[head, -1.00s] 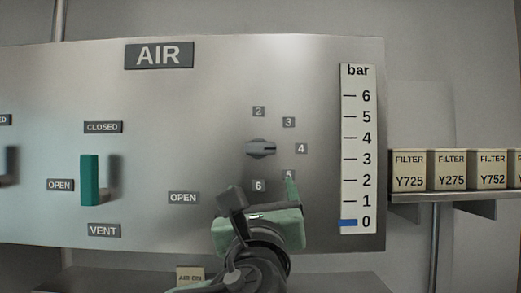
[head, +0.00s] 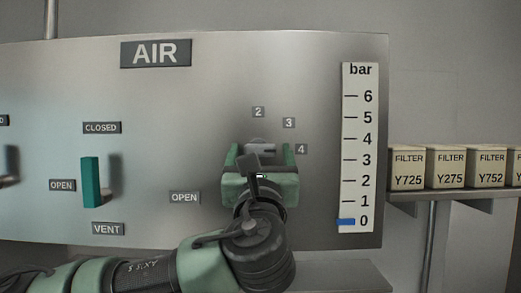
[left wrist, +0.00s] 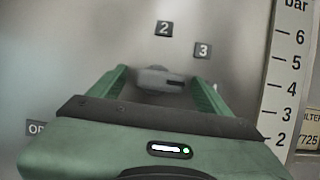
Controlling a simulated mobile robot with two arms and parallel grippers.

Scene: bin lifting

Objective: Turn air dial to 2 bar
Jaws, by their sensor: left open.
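The air dial (head: 262,147) is a grey knob on the metal panel, lying about level, with a dark mark at its right end on the side of the label 4 (head: 301,149). The label 2 (head: 258,112) is above it. My left gripper (head: 260,156) is open, with one green finger on each side of the knob; I cannot tell whether they touch it. In the left wrist view the knob (left wrist: 155,78) shows between the fingertips (left wrist: 160,74). The labels 5 and 6 are hidden behind my gripper. My right gripper is not in view.
The bar scale (head: 358,150) stands right of the dial, its blue marker (head: 346,222) at 0. A green vent lever (head: 91,182) sticks out at the left. Filter boxes (head: 450,168) stand on a shelf at the right.

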